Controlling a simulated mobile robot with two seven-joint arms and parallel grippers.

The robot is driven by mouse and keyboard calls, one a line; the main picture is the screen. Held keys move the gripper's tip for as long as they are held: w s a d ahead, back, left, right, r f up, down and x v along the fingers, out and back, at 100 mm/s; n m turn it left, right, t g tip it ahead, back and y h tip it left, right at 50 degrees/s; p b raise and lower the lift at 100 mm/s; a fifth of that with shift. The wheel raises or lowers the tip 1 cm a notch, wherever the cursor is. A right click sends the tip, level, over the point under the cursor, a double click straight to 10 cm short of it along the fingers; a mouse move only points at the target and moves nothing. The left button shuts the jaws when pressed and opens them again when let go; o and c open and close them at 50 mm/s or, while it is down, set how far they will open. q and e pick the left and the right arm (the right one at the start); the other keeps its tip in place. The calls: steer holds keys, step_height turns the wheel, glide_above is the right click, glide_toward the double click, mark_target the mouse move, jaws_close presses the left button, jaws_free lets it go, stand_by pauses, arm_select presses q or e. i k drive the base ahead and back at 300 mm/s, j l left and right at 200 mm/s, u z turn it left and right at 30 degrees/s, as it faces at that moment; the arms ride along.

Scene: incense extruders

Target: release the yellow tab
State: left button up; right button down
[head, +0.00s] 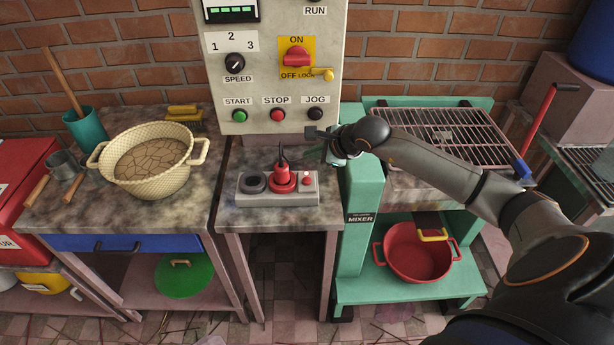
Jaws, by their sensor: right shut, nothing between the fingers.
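The yellow tab (323,74) is a small lever with a round end. It sits at the lower right of the red knob (297,57) on the grey control panel (270,90), next to the "OFF LOCK" label. My right gripper (318,138) is shut and empty. In the picture it is below the tab and the JOG button (315,114), apart from the tab. Its dark fingers are small and partly blend with the wrist. My left gripper is not in view.
A woven basket (150,185) stands on the left table. A green mixer stand with a metal grate (445,135) is at right, partly behind my right arm.

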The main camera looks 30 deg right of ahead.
mark_target(327, 73)
steer(key=z, duration=1.5)
